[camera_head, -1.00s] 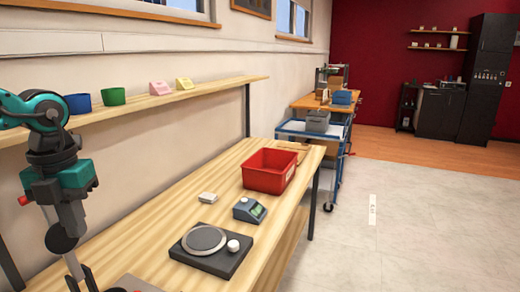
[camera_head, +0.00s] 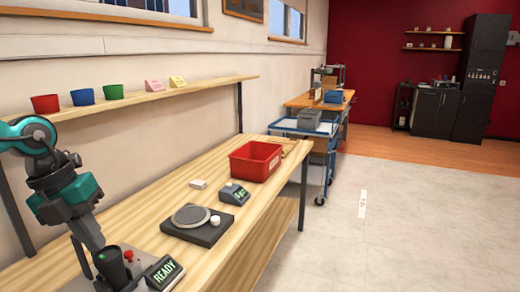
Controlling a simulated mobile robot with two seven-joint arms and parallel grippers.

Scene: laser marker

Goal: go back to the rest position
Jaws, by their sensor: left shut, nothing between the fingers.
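My left arm comes in from the left, bent at a teal and dark grey wrist. My left gripper (camera_head: 84,258) points down at the lower left, shut and empty, with its fingertips partly hard to make out. Right beside it, at the picture's bottom edge, is a grey device (camera_head: 140,272) with a red button and a screen reading READY. A dark cylindrical thing (camera_head: 112,268) is close to the gripper there; I cannot tell whether they touch. My right gripper is not in view.
The wooden bench (camera_head: 150,215) holds a black scale-like plate (camera_head: 198,225), a small display box (camera_head: 234,194), a white block (camera_head: 198,184) and a red bin (camera_head: 256,160). The shelf (camera_head: 135,98) above carries red, blue and green cups.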

